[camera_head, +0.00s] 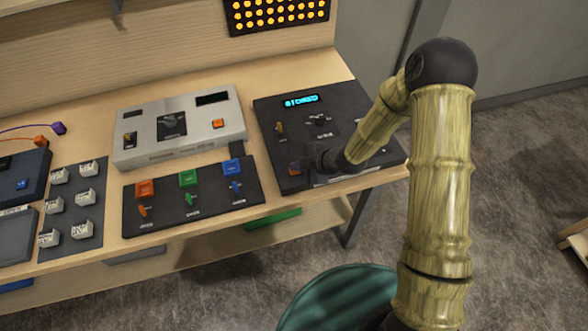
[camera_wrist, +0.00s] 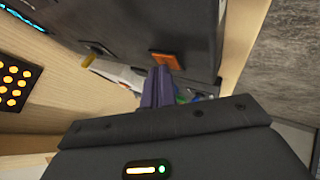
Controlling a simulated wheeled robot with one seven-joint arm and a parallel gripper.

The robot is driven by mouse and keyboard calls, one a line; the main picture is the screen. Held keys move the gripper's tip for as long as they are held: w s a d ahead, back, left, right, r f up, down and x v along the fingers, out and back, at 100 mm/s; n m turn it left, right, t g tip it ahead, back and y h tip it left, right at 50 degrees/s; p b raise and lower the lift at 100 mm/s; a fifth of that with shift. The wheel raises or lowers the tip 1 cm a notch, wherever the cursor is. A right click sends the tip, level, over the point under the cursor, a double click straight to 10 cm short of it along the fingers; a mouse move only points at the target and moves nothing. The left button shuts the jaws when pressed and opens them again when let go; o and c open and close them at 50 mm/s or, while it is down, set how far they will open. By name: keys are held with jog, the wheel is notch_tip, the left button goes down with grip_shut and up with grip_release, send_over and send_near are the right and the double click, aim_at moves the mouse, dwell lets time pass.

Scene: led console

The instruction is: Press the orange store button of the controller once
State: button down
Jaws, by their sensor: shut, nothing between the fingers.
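The dark controller (camera_head: 345,112) stands at the right end of the table; its lit cyan display (camera_head: 301,101) seems to read "STORED". Its orange button (camera_head: 293,171) is near the front left corner, partly covered by my gripper (camera_head: 302,164). In the wrist view the orange button (camera_wrist: 166,60) shows just beyond the tips of my shut, empty gripper (camera_wrist: 162,72). The tips are right at the button; I cannot tell whether they touch it. My arm hides the controller's front right part.
A grey console (camera_head: 180,125) with its own orange button (camera_head: 218,123) stands left of the controller. A dark panel (camera_head: 215,208) with orange, green and blue buttons lies in front of it. An LED panel (camera_head: 277,14) hangs behind. Open floor lies to the right.

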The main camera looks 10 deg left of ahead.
dwell(0.3)
jog(key=shift+r+p, duration=0.6)
jog(key=shift+r, duration=0.2)
jog(key=shift+r+p, duration=1.8)
jog(key=shift+r, duration=0.75)
